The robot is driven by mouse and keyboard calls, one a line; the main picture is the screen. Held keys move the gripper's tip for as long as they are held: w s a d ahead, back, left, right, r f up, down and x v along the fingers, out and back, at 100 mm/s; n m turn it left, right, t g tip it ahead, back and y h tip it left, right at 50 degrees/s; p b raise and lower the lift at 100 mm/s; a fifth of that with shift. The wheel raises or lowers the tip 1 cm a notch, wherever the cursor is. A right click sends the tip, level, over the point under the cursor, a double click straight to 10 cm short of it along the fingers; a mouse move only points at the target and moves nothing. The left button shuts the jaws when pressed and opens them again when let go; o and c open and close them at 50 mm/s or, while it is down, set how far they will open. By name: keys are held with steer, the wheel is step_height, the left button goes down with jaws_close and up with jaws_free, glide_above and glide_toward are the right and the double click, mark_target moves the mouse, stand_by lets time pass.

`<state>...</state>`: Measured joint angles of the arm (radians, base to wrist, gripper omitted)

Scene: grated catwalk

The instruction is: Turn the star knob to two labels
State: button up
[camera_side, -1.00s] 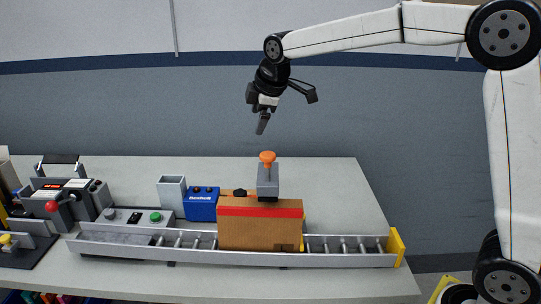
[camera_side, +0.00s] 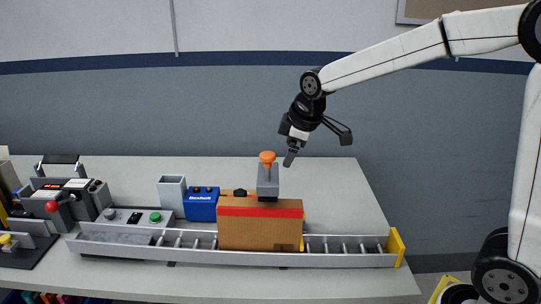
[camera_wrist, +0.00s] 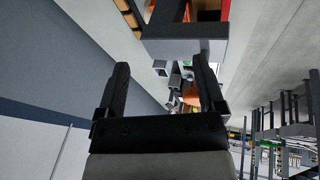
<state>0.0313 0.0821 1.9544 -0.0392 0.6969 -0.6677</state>
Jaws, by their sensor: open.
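An orange star knob (camera_side: 267,157) sits on top of a grey upright box (camera_side: 268,179) behind a cardboard carton, in the side view. My gripper (camera_side: 290,159) hangs tilted just right of the knob at about its height, apart from it in this view. In the wrist view my open gripper (camera_wrist: 159,64) shows two dark fingers with nothing held between them. An orange part (camera_wrist: 191,97), likely the knob, shows beside the right finger and is partly hidden by it. I cannot make out any labels around the knob.
The carton with a red band (camera_side: 261,228) stands on a roller conveyor (camera_side: 345,251). A blue box (camera_side: 203,206) and a grey open bin (camera_side: 172,190) stand left of it. A control panel with a red knob (camera_side: 52,206) is at far left. The table right of the grey box is clear.

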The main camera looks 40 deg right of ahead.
steer(key=s+a+f+m+g, duration=0.1)
steer(key=s+f+m, duration=0.5)
steer(key=s+f, duration=0.8)
steer(key=shift+s+a+g, duration=0.35)
steer(key=shift+a+g, duration=0.05)
steer(key=shift+m, duration=0.3)
steer(key=shift+s+f+m, duration=0.45)
steer(key=shift+s+m, duration=0.05)
steer(key=shift+s, duration=0.25)
